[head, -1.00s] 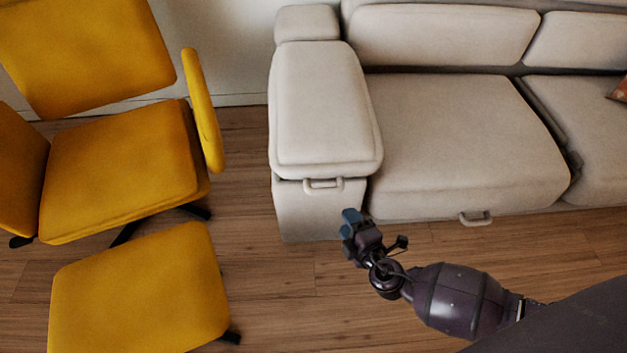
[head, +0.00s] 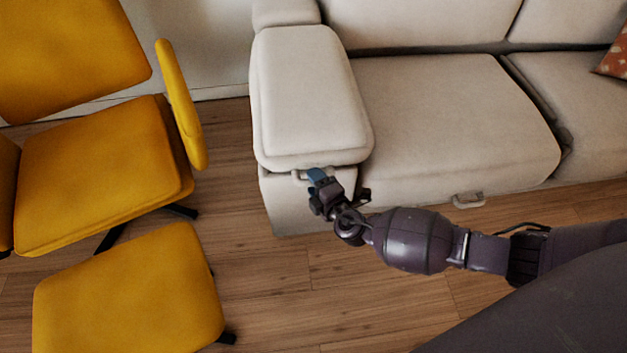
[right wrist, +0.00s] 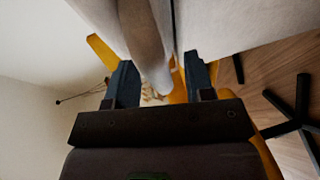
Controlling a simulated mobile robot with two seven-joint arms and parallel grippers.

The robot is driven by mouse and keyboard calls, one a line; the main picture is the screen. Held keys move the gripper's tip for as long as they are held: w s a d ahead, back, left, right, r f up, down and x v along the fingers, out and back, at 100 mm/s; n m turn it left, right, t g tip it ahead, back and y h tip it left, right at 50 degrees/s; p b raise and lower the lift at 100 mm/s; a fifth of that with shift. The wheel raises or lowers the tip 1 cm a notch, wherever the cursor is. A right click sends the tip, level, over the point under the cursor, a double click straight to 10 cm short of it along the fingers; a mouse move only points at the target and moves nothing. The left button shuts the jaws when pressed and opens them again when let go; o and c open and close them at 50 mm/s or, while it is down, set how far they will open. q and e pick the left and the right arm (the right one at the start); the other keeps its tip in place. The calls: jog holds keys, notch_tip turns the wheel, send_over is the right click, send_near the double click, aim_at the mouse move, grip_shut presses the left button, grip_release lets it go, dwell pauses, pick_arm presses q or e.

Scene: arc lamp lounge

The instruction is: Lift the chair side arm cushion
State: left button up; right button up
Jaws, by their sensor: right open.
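The pale beige arm cushion (head: 308,95) lies flat on the sofa's left arm, on the side of the yellow chair. A handle (head: 298,175) sits at its front edge, partly hidden by my right gripper. My right gripper (head: 316,175) is at this handle, just below the cushion's front edge. In the right wrist view its two blue fingers (right wrist: 160,82) are spread apart, with the beige handle (right wrist: 146,45) reaching between them. I cannot tell whether the fingers touch it. My left gripper is out of view.
A yellow chair (head: 95,180) with an armrest (head: 180,105) and a yellow footstool (head: 130,295) stand to the left. The sofa seat (head: 450,120) is to the right, with another handle (head: 468,200) below it. Wooden floor (head: 270,280) in front is clear.

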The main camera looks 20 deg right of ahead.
jog(key=shift+w, duration=0.3)
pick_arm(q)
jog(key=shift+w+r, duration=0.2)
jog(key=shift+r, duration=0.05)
pick_arm(e)
jog(key=shift+c, duration=0.2)
